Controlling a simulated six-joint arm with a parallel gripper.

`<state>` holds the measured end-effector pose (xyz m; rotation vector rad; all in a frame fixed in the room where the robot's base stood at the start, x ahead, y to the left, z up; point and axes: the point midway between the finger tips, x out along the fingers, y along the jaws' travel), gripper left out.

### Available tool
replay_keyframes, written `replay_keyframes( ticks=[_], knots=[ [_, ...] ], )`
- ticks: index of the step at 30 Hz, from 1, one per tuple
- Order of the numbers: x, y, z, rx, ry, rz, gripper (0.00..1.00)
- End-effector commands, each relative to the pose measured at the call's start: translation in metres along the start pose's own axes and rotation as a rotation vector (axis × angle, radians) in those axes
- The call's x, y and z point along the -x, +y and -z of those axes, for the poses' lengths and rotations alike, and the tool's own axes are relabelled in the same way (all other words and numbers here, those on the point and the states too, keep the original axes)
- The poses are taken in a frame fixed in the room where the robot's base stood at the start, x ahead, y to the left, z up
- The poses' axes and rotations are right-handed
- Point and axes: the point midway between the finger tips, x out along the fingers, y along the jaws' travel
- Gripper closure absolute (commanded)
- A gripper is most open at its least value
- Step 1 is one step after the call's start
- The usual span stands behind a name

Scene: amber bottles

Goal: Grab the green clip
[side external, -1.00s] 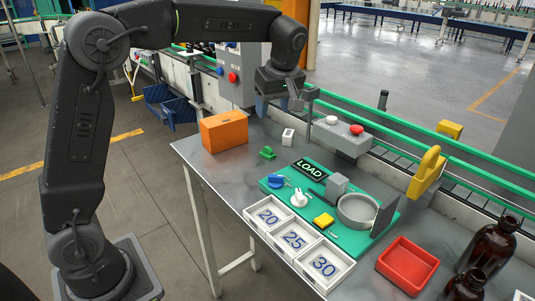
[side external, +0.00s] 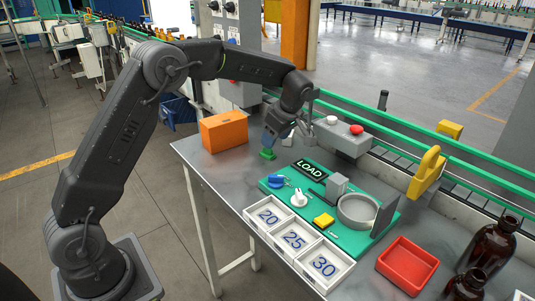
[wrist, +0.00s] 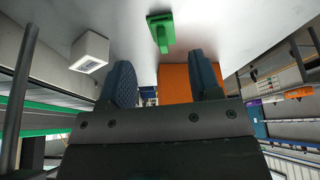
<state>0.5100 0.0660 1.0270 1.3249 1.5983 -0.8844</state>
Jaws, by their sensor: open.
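The small green clip (side external: 267,154) lies on the grey metal table, just right of the orange block. It also shows in the wrist view (wrist: 161,32), at the top centre, beyond the gap between my fingers. My gripper (side external: 273,141) is just above the clip in the side view and partly overlaps it. In the wrist view my gripper's two blue pads (wrist: 160,82) stand wide apart with nothing between them. The clip is apart from both pads in that view.
An orange block (side external: 224,131) stands left of the clip. A small white block (wrist: 89,51) is near my gripper. A green board (side external: 276,194) with a LOAD sign and fixtures lies to the right. A grey button box (side external: 340,140) stands behind. Bare table (side external: 222,172) lies in front.

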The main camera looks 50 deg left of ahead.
Motion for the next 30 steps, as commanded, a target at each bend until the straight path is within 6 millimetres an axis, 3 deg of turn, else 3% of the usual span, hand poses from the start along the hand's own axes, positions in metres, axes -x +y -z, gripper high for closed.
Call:
replay_keyframes(
  ticks=[12,20,30],
  knots=[
    [-0.05,-0.006,0.006,-0.001,0.001,0.002,0.43],
    [-0.052,-0.006,0.006,-0.001,0.0,0.001,0.43],
    [-0.052,-0.005,0.006,-0.001,0.0,0.0,0.73]
  ],
)
